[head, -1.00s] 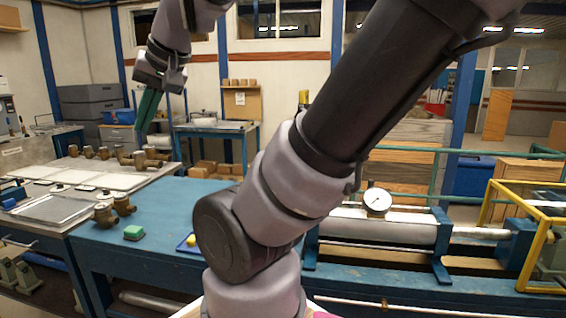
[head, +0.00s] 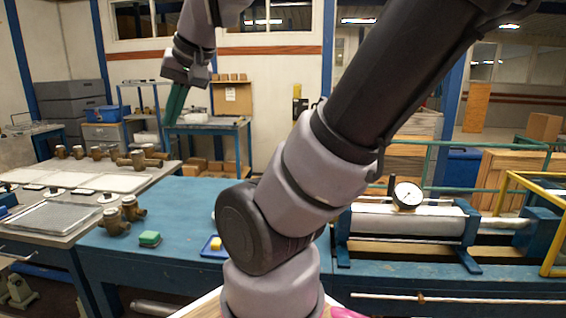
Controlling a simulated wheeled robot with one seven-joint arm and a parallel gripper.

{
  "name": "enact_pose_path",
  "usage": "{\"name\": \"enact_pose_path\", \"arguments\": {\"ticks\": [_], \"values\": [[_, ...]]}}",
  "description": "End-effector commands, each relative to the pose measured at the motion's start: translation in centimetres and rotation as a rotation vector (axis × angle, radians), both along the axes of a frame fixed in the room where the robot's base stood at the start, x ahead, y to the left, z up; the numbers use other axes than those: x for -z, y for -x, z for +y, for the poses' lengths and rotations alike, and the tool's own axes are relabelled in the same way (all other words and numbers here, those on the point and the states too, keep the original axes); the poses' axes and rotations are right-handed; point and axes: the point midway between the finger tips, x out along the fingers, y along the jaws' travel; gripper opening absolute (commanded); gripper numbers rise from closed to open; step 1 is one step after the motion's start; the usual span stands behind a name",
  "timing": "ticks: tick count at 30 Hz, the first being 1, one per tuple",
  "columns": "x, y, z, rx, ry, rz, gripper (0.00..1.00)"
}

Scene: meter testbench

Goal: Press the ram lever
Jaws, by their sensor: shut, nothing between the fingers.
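My gripper (head: 172,112) hangs at the upper left in the head view, with its green fingers shut, empty and pointing down. It is in the air in front of the back table, apart from the bench. The test bench at the right carries a grey horizontal cylinder (head: 405,226) in blue end supports, with a round white dial gauge (head: 407,196) on top. A pale rod (head: 430,297) runs along the bench's front. I cannot tell which part is the ram lever. My arm crosses the middle of the view and hides part of the bench.
A yellow frame (head: 552,240) stands at the right edge. A table with panels (head: 60,210) is at the left.

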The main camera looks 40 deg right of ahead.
Motion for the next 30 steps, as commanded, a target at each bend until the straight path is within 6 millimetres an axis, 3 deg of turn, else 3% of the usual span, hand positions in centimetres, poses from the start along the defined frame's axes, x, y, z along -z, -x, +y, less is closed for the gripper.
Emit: {"name": "enact_pose_path", "arguments": {"ticks": [5, 18, 30], "values": [[4.0, -2.4, -3.4, 0.056, 0.081, 0.200, 0.00], [16.6, -6.9, -16.8, 0.231, 0.580, 0.750, 0.00], [23.3, -11.1, -28.4, 0.239, 1.290, 0.981, 0.00]]}}
